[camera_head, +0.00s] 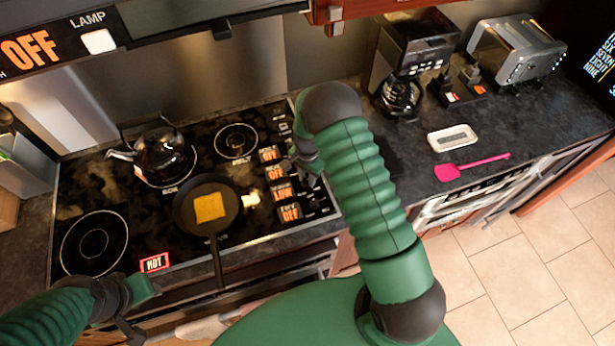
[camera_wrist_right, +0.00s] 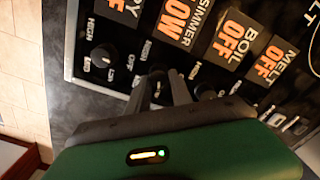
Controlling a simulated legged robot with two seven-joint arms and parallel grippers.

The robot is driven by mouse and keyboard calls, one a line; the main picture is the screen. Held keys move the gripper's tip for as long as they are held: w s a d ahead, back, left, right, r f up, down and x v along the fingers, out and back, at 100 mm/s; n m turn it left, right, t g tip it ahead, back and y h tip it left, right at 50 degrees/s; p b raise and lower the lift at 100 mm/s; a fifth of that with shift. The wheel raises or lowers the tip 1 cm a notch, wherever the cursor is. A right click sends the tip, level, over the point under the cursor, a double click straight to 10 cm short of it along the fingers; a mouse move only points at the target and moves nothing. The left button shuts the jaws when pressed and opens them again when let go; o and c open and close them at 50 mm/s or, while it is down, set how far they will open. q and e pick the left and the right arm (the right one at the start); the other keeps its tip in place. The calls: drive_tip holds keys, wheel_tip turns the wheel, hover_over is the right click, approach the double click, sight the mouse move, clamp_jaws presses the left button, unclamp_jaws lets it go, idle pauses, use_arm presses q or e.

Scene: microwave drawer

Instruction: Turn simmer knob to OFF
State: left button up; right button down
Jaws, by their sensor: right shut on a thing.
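The simmer knob (camera_wrist_right: 158,77) is a small dark knob beside the SIMMER label, mostly hidden between the fingers of my right gripper (camera_wrist_right: 166,88). The gripper is shut on it. The simmer display (camera_wrist_right: 180,20) reads LOW in orange. In the head view this LOW display (camera_head: 283,192) is third down in the column, and my right gripper (camera_head: 305,160) is beside the column, partly covered by my forearm. My left gripper (camera_head: 135,310) is low at the left, in front of the stove; its jaw opening is unclear.
Neighbouring knobs, such as the black one (camera_wrist_right: 103,55), sit close by. A frying pan (camera_head: 185,215) with a yellow square and a kettle (camera_head: 160,155) stand on the cooktop. A red HOT sign (camera_head: 155,263) is at its front edge. A pink spatula (camera_head: 470,166) lies on the right counter.

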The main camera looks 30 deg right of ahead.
drive_tip(key=shift+a+r, duration=0.15)
drive_tip(key=shift+a, duration=0.3)
use_arm(q)
drive_tip(key=shift+a, duration=0.3)
drive_tip(key=shift+d, duration=0.2)
use_arm(e)
drive_tip(key=shift+d, duration=0.1)
